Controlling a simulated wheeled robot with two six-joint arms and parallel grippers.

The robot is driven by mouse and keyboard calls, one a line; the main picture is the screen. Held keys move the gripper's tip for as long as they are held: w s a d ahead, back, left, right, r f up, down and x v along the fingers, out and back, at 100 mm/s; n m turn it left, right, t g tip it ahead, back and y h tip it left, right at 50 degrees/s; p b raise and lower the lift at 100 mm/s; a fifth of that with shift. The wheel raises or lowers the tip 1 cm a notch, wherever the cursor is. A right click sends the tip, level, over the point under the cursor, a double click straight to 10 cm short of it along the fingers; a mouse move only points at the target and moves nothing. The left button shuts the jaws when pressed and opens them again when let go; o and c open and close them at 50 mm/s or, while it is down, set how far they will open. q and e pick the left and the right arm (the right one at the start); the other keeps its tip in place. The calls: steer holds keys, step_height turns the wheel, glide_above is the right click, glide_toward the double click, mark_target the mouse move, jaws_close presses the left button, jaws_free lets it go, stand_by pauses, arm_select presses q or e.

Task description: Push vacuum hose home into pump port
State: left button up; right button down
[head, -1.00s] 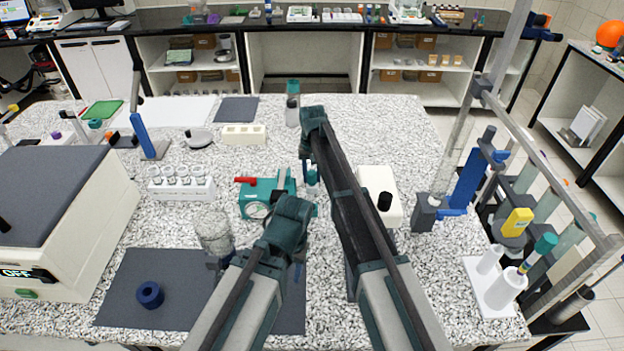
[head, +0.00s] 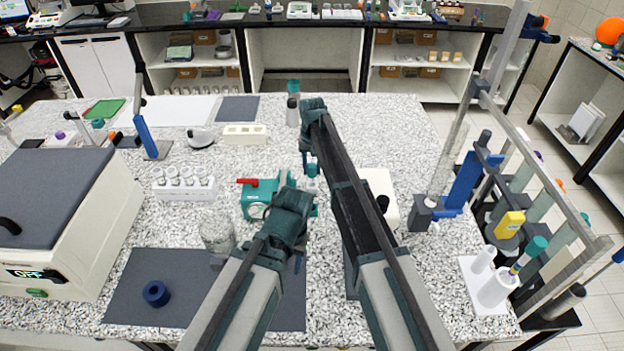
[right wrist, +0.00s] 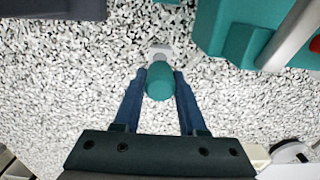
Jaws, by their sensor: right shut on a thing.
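The teal pump (head: 256,203) with a red handle stands on the speckled bench, left of my right gripper (head: 312,172). Part of its body also shows at the top right of the right wrist view (right wrist: 243,45). My right gripper's blue fingers (right wrist: 156,95) are shut on a teal cylinder (right wrist: 160,81) with a pale grey end, apart from the pump in that view. I cannot tell whether this piece is the vacuum hose's end. No long hose or port opening shows clearly. My left gripper (head: 257,262) is mostly hidden behind its own arm, in front of the pump.
A clear jar (head: 217,232) stands left of my left arm. A blue ring (head: 156,293) lies on a dark mat (head: 130,310). A white tube rack (head: 185,190) and a large box device (head: 60,215) are at left. A white box (head: 381,183) stands right of my right arm.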

mark_target(312, 165)
arm_select(q)
steer(key=shift+r+p, duration=0.45)
steer(key=shift+r, duration=0.15)
arm_select(e)
steer(key=shift+r, duration=0.55)
steer(key=shift+r+p, duration=1.5)
steer(key=shift+r, duration=0.05)
arm_select(q)
step_height(312, 165, up, 3)
steer(key=shift+f, duration=0.1)
arm_select(e)
steer(key=shift+f, duration=0.1)
arm_select(q)
steer(key=shift+w+f+b, duration=0.5)
steer(key=shift+f+b, duration=0.4)
steer(key=shift+b, duration=0.1)
arm_select(e)
steer(key=s+f, duration=0.2)
steer(key=s, duration=0.8)
arm_select(q)
steer(key=shift+f, duration=0.15)
